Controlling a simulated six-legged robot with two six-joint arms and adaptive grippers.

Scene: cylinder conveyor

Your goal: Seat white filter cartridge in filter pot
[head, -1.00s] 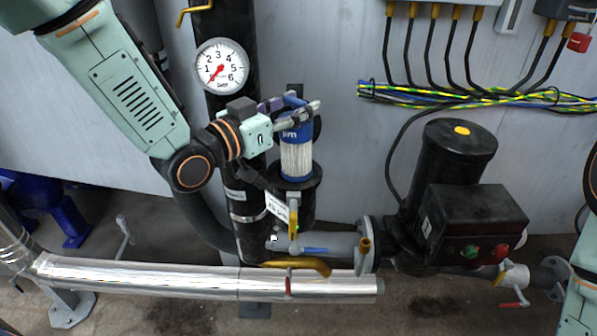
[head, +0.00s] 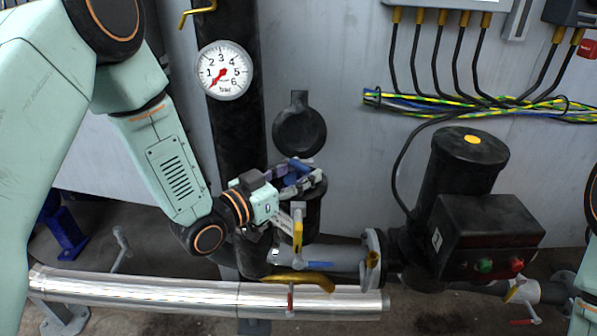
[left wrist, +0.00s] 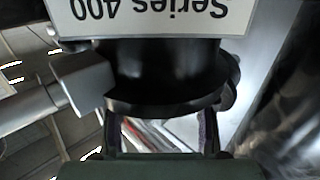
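The filter pot (head: 313,215) is a black cylinder beside the black vertical pipe. In the left wrist view its dark rim (left wrist: 165,107) shows under an upside-down "Series 400" label. The white filter cartridge's blue top (head: 299,166) shows at the pot's mouth. Its white body is hidden, apparently inside the pot; I cannot tell how deep it sits. My left gripper (head: 302,176) is level with the pot's mouth, its fingers on either side of the blue top, appearing closed on it. My right gripper is out of view.
A round black lid (head: 300,130) stands raised behind the pot. A yellow-handled valve (head: 298,225) is close in front of it. A silver pipe (head: 200,297) runs below. A black pump (head: 465,170) stands to the right, under bundled cables (head: 475,103).

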